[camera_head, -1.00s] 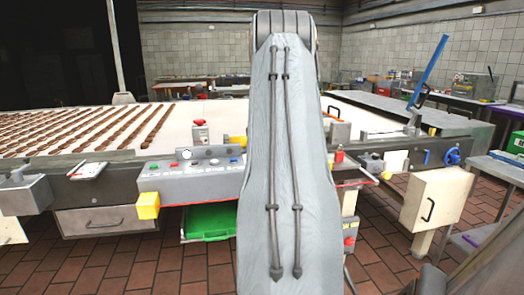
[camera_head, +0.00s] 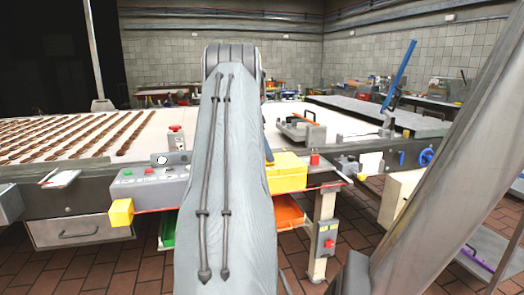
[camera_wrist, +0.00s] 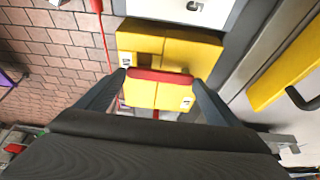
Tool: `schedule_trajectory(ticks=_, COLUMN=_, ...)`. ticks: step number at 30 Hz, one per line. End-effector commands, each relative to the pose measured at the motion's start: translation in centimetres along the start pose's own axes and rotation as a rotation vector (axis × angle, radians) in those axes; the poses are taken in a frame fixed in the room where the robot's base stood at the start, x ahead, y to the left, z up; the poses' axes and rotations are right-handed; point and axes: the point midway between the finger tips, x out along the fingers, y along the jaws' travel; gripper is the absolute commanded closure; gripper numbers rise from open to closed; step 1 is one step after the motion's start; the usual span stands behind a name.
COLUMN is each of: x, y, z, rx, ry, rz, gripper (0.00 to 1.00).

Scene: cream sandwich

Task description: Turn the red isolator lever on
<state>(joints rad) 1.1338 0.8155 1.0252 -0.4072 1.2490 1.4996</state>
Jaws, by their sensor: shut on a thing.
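The red isolator lever (camera_wrist: 160,76) shows in the wrist view as a short red bar lying across the front of a yellow box (camera_wrist: 168,52). My gripper (camera_wrist: 161,82) has one dark finger at each end of the bar and is shut on it. The lever's mounting is partly hidden by my gripper. In the head view my arm hides the gripper and the lever; a yellow box (camera_head: 287,172) shows just right of the arm.
A grey control panel (camera_head: 160,183) with coloured buttons and a yellow end block (camera_head: 121,212) is left of my arm. A post with a red-button box (camera_head: 326,238) stands right. The long conveyor table (camera_head: 150,135) lies behind. Brown tiled floor (camera_head: 100,265) is open in front.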

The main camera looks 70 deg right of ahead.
Motion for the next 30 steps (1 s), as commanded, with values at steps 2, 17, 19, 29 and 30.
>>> schedule_trajectory(ticks=2, x=-0.1, y=0.0, z=0.0, rx=0.004, ry=-0.001, rz=-0.001, gripper=0.54)
schedule_trajectory(ticks=17, x=-0.9, y=-0.1, z=0.1, rx=0.0, ry=0.0, rz=-0.003, gripper=0.0)
schedule_trajectory(ticks=19, x=-1.9, y=-0.2, z=0.2, rx=0.0, ry=0.001, rz=-0.005, gripper=0.0)
schedule_trajectory(ticks=29, x=-6.8, y=-0.2, z=0.2, rx=0.001, ry=0.0, rz=-0.004, gripper=0.0)
schedule_trajectory(ticks=30, x=-7.2, y=-0.2, z=0.2, rx=0.001, ry=0.0, rz=-0.003, gripper=0.0)
